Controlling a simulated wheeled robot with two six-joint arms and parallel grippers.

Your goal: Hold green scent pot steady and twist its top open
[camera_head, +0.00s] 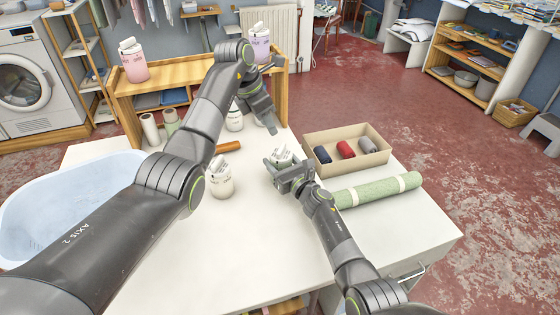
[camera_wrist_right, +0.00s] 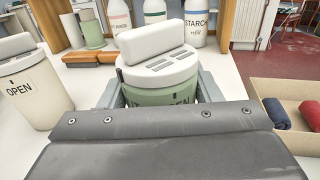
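The green scent pot (camera_wrist_right: 160,95) stands on the white table, with a pale top bearing a raised grip bar (camera_wrist_right: 158,40). My right gripper (camera_wrist_right: 160,90) has one finger on each side of the pot's body, apparently pressed against it. In the head view the pot's white top (camera_head: 283,154) shows just beyond my right gripper (camera_head: 285,172), which hides most of the body. My left gripper (camera_head: 268,118) hangs above and behind the pot, apart from it; its finger gap is not clear. The top looks seated on the pot.
A cream pot marked OPEN (camera_head: 220,182) stands left of the green pot; another pale pot (camera_head: 234,120) is behind. A cardboard box (camera_head: 345,142) with rolled cloths and a green roll (camera_head: 378,190) lie right. A blue tub (camera_head: 70,200) is left. The front table is clear.

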